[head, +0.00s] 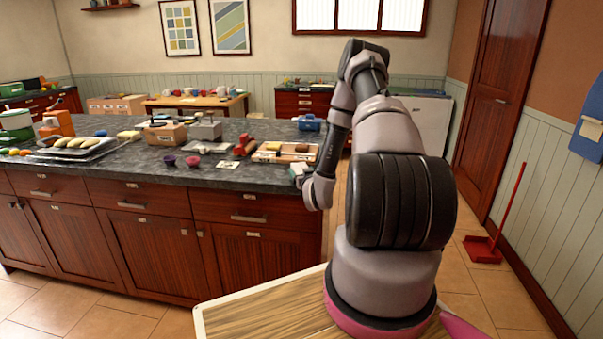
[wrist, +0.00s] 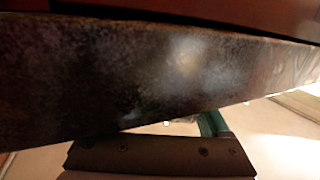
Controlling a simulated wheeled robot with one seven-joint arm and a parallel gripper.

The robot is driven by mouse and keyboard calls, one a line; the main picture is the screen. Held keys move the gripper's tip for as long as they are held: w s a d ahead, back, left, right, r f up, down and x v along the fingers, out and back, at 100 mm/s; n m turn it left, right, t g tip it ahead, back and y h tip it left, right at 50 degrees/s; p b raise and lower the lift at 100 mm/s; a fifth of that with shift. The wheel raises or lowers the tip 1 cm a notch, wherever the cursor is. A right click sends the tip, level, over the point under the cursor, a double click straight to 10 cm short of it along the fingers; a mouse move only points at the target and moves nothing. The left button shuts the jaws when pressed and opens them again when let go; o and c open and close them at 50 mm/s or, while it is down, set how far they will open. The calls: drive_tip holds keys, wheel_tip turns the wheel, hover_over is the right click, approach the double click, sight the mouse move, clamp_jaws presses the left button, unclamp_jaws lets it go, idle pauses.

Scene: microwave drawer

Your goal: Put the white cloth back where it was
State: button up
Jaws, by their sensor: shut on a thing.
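My gripper (head: 299,174) is at the right end of the dark stone counter (head: 240,173), by its front corner. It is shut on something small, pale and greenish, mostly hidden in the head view. In the wrist view a teal piece (wrist: 213,124) shows behind the dark brown plate of my gripper, just under the counter's edge (wrist: 120,75). I cannot make out its full shape, and I cannot pick out a white cloth for sure in either view.
A wooden tray (head: 268,157) with things in it, a red item (head: 243,148) and two small cups (head: 192,161) stand on the counter near my gripper. Red-brown drawers (head: 245,209) are below. A red dustpan (head: 483,249) stands on the floor at right.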

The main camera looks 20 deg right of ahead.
drive_tip(key=o, duration=1.1)
drive_tip(key=shift+f, duration=0.1)
drive_tip(key=shift+c, duration=0.2)
drive_tip(key=shift+r, duration=0.2)
drive_tip(key=v, duration=1.2)
drive_tip(key=shift+g, duration=0.5)
drive_tip(key=w+r, duration=0.2)
drive_tip(key=r, duration=0.1)
drive_tip(key=w+d+r, duration=0.1)
drive_tip(key=r, duration=0.1)
drive_tip(key=shift+w, duration=0.2)
drive_tip(key=s+a+r+g+y, duration=0.1)
drive_tip(key=a+r+g, duration=0.15)
drive_tip(key=r, duration=0.65)
drive_tip(key=s+a+r+g, duration=0.2)
drive_tip(key=a+r, duration=0.1)
drive_tip(key=r, duration=0.7)
drive_tip(key=s+a+r+g+y, duration=0.1)
drive_tip(key=s+a+r, duration=0.3)
drive_tip(key=s, duration=0.4)
drive_tip(key=s+a+r+m+g+y, duration=0.1)
drive_tip(key=s+a+r, duration=0.2)
drive_tip(key=s, duration=0.6)
drive_tip(key=s+a+r+g+y, duration=0.1)
drive_tip(key=s+a+r+y, duration=0.1)
drive_tip(key=s+a+r, duration=0.2)
drive_tip(key=s+r, duration=0.2)
drive_tip(key=s, duration=0.2)
drive_tip(key=shift+s+a+m+g, duration=0.3)
drive_tip(key=shift+g, duration=0.05)
